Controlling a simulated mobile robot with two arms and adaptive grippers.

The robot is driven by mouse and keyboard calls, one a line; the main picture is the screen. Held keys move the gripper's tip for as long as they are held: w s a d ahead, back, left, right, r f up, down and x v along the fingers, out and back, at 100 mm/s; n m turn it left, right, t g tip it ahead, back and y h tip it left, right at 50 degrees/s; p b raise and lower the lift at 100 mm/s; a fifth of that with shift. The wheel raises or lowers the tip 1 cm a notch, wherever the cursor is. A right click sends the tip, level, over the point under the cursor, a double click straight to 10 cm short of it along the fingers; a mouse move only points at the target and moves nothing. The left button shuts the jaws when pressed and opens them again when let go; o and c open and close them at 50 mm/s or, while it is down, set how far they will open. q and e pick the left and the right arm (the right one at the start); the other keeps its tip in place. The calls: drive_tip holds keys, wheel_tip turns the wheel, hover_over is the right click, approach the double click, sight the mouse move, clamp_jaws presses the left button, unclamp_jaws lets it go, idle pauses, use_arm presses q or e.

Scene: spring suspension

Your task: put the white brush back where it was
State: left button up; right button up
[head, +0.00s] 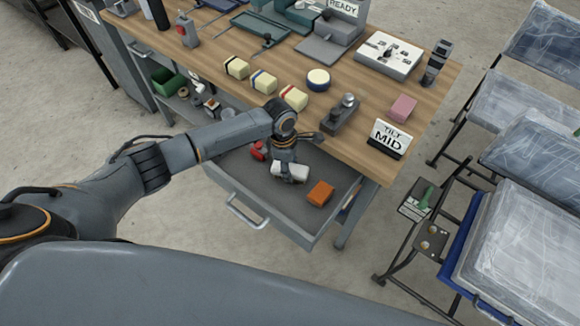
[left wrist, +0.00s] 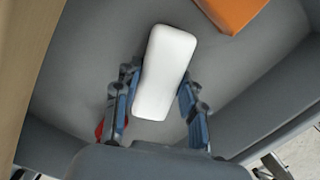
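The white brush (head: 290,171) is a smooth, rounded white block inside the open drawer (head: 226,172). My left gripper (head: 288,176) reaches down into the drawer over it. In the left wrist view the brush (left wrist: 163,75) lies between the two blue-padded fingers (left wrist: 158,92), slightly slanted, with its far end past the fingertips. The fingers are very near its sides on both sides; whether they grip it is not clear. Whether the brush rests on the drawer floor is hidden. Its bristles do not show. My right gripper is not in view.
An orange block (head: 320,192) lies right of the brush, and a red object (head: 258,151) lies left of it in the drawer.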

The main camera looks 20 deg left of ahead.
use_arm(q)
drive_tip(key=o, duration=0.4)
drive_tip(key=shift+r, duration=0.1)
drive_tip(key=r, duration=0.4)
drive_tip(key=a+r, duration=0.1)
drive_tip(key=r, duration=0.6)
drive_tip(key=shift+a+r+p, duration=0.2)
drive_tip(key=shift+r+p, duration=0.15)
drive_tip(key=shift+r, duration=0.05)
